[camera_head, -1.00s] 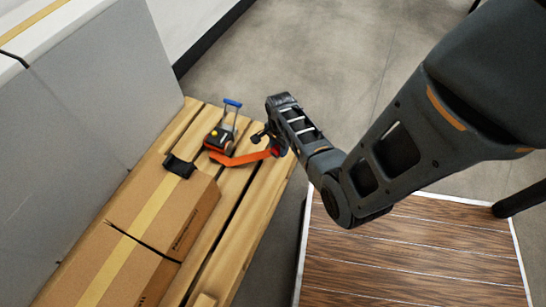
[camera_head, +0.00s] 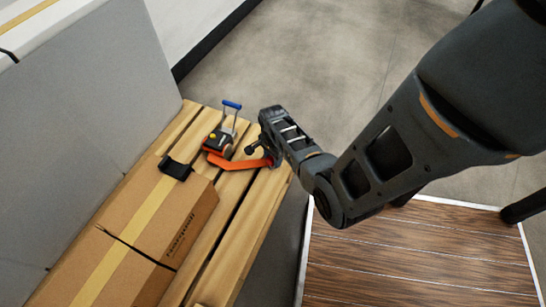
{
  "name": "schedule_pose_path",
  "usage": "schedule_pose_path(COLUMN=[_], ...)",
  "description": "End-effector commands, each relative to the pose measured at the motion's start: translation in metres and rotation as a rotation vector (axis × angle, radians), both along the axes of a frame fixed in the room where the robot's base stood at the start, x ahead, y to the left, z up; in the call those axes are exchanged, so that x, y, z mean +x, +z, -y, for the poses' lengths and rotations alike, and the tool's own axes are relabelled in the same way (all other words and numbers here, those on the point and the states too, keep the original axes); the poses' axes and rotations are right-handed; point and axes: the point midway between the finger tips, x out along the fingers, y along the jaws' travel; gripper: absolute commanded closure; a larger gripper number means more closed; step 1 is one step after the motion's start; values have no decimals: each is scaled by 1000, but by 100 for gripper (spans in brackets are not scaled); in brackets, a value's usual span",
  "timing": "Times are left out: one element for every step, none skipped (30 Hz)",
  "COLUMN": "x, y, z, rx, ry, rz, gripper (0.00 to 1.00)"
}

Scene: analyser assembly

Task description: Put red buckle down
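My gripper is seen from behind and above, small and dark. Whether its fingers are closed on the red piece or apart cannot be made out.
A cardboard box (camera_head: 185,215) with yellow tape and a black strap stands on the wooden pallet (camera_head: 250,225). A black clip (camera_head: 176,168) sits at the box's far edge. A grey panel (camera_head: 80,130) borders the left. Grey floor (camera_head: 300,50) is clear behind.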

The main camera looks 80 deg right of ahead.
Motion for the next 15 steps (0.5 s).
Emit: schedule_pose_path(x=[0,0,0,0,0,0,0,0,0,0,0,0,0,0,0], y=[0,0,0,0,0,0,0,0,0,0,0,0,0,0,1], z=[0,0,0,0,0,0,0,0,0,0,0,0,0,0,0], rx=[0,0,0,0,0,0,0,0,0,0,0,0,0,0,0], ry=[0,0,0,0,0,0,0,0,0,0,0,0,0,0,0], rz=[0,0,0,0,0,0,0,0,0,0,0,0,0,0,0], gripper=[54,52,48,45,42,38,35,33,33,33,33,33,33,33,33])
